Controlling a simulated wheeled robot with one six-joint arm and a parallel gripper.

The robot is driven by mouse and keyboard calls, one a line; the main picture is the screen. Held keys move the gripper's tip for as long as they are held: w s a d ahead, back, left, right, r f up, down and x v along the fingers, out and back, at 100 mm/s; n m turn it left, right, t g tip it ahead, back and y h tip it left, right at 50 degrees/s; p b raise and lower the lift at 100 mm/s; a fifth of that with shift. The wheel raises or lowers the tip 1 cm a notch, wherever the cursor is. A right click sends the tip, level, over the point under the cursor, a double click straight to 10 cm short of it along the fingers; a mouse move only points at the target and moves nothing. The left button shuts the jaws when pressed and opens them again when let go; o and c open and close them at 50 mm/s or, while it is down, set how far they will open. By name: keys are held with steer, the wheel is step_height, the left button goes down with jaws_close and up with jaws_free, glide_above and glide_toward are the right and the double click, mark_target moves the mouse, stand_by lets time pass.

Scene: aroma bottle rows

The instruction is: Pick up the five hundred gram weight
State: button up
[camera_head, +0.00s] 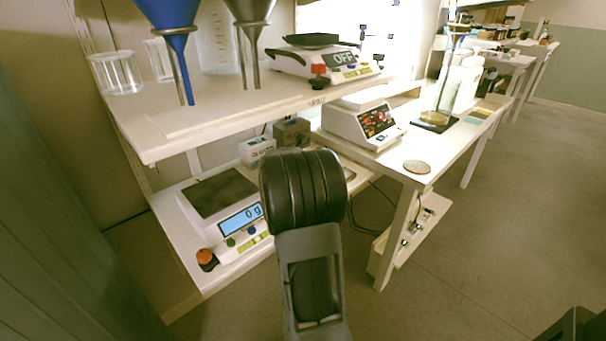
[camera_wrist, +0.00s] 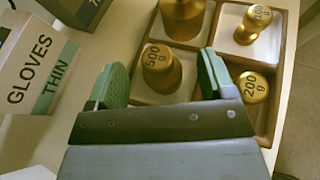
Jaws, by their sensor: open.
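The five hundred gram weight is a gold, round-topped weight marked "500 g" (camera_wrist: 158,65). In the wrist view it stands in a compartment of a wooden tray (camera_wrist: 288,62). My gripper (camera_wrist: 163,62) is open, with one green-padded finger on each side of the weight in the picture. Gaps show between the weight and both pads, and I cannot tell how far the fingertips are above it. In the head view my arm hides the weight and the gripper.
A "200 g" weight (camera_wrist: 252,87) stands close beside the right finger. A smaller weight (camera_wrist: 254,24) and a larger one (camera_wrist: 183,18) stand in other compartments. A glove box (camera_wrist: 35,70) is at the left. A scale reading 0 g (camera_head: 240,218) sits on the lower shelf under an upper shelf (camera_head: 160,150).

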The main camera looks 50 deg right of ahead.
steer(key=shift+x, duration=1.05)
steer(key=shift+c, duration=0.2)
steer(key=c, duration=1.2)
steer(key=shift+r, duration=0.1)
steer(key=shift+c, duration=0.4)
steer(key=shift+r, duration=0.1)
